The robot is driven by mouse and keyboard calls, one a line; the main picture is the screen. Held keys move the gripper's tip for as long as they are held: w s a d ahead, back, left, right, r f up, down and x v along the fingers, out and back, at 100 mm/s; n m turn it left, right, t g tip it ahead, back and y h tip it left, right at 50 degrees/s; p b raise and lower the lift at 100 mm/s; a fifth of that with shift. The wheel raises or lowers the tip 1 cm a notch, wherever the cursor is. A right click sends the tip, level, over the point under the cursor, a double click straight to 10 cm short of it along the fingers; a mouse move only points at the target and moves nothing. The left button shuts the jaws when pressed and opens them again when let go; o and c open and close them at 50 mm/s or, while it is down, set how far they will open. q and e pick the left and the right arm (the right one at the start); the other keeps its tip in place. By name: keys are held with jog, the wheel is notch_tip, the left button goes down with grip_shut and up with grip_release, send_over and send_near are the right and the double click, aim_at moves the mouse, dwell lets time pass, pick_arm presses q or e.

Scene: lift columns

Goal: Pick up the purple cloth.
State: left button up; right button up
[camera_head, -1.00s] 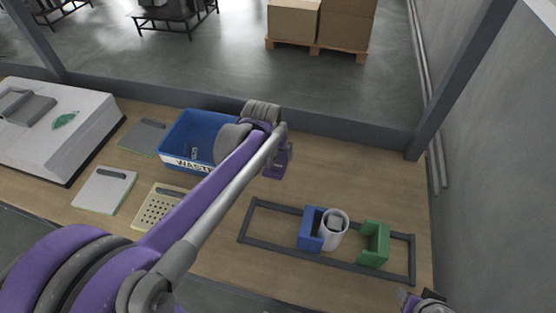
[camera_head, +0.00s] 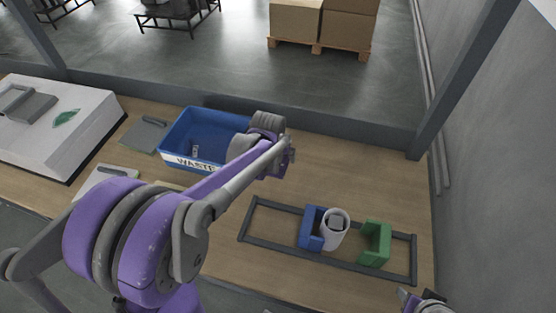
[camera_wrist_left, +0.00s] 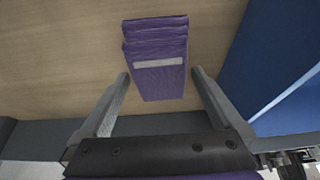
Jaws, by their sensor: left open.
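The purple cloth (camera_wrist_left: 157,62) is a folded, layered stack with a pale label, lying on the wooden table in the left wrist view. My left gripper (camera_wrist_left: 161,76) is open, with its fingertips on either side of the near part of the cloth in the picture; I cannot tell how far above it they are. In the head view, my left arm reaches to the right of the blue bin, and I cannot make out the cloth apart from my purple wrist (camera_head: 283,160). A part of my right gripper (camera_head: 424,301) shows at the bottom right edge.
The blue WASTE bin (camera_head: 178,128) stands close beside the left gripper; its wall fills the right of the wrist view (camera_wrist_left: 270,55). A dark frame (camera_head: 330,266) holds a blue block (camera_head: 310,229), a white cup (camera_head: 334,236) and a green block (camera_head: 376,243).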

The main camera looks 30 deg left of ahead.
aim_at(278, 157)
pick_arm(q)
jog(key=shift+f, duration=0.25)
pick_arm(e)
jog(key=shift+f, duration=0.25)
pick_arm(q)
jog(key=c, duration=1.1)
jog(key=shift+r, duration=0.1)
pick_arm(e)
jog(key=shift+r, duration=0.1)
pick_arm(q)
jog(key=shift+r, duration=0.25)
pick_arm(e)
jog(key=shift+r, duration=0.25)
pick_arm(q)
notch_tip(278, 157, up, 10)
jog(key=shift+f+p, duration=0.1)
jog(key=shift+p, duration=0.35)
pick_arm(e)
jog(key=shift+w+r, duration=0.2)
jog(key=shift+r, duration=0.25)
